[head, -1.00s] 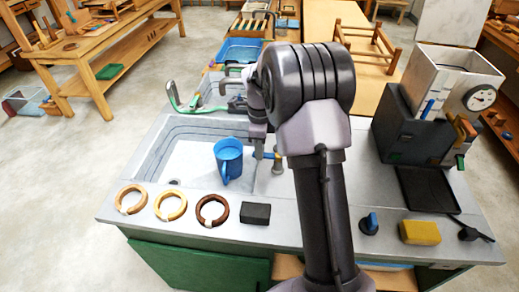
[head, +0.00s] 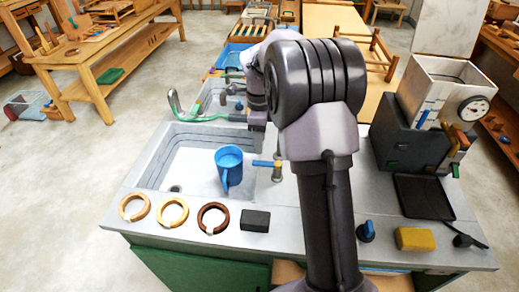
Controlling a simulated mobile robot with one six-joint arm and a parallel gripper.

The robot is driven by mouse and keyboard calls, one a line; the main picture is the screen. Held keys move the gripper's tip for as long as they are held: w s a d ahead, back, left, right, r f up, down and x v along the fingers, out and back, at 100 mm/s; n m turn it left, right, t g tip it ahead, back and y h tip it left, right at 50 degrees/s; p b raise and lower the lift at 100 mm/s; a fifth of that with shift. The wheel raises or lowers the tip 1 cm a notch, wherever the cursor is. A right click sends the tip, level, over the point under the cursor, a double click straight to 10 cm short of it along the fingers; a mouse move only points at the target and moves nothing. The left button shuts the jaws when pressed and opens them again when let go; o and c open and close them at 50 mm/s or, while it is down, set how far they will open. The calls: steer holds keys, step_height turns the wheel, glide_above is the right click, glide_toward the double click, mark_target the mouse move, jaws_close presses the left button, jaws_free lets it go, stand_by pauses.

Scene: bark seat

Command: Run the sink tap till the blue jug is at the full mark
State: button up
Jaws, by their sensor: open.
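The blue jug (head: 229,170) stands upright in the pale sink basin (head: 190,165), its handle toward the front. Its inside looks lighter blue; I cannot read a level or a full mark. A small tap with a blue lever (head: 264,163) and a brass and grey body (head: 277,172) stands at the basin's right side, the lever pointing left toward the jug. No water stream can be made out. My gripper (head: 258,128) is above and behind the lever, apart from the jug. It is open and empty; its fingers are mostly hidden by my arm.
Three rings, tan (head: 134,207), yellow (head: 172,212) and dark brown (head: 213,217), and a black block (head: 255,220) lie along the counter front. A grey and green fitting (head: 200,118) is behind the basin. A yellow sponge (head: 417,239), blue knob (head: 366,229) and dial machine (head: 440,105) are right.

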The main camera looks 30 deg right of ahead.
step_height(320, 180, up, 10)
steer(key=p, duration=0.2)
steer(key=shift+f+p, duration=0.25)
steer(key=shift+p, duration=0.05)
steer(key=s+a+r+n+t+b, duration=0.3)
steer(key=s+a+r+n, duration=0.4)
steer(key=s+a+n, duration=0.4)
steer(key=s+a+f+n+t, duration=0.1)
steer(key=s+a+n, duration=0.1)
steer(key=s, duration=0.3)
steer(key=s+a+f+n+t+y+b, duration=0.1)
steer(key=s+a+f+n, duration=0.1)
steer(key=s+n, duration=0.2)
steer(key=s+a+f+n+y, duration=0.1)
steer(key=s+a+n, duration=0.2)
steer(key=s, duration=0.4)
steer(key=shift+s+f+n+t+b, duration=0.3)
steer(key=shift+s+f+t, duration=0.05)
steer(key=shift+f+t, duration=0.05)
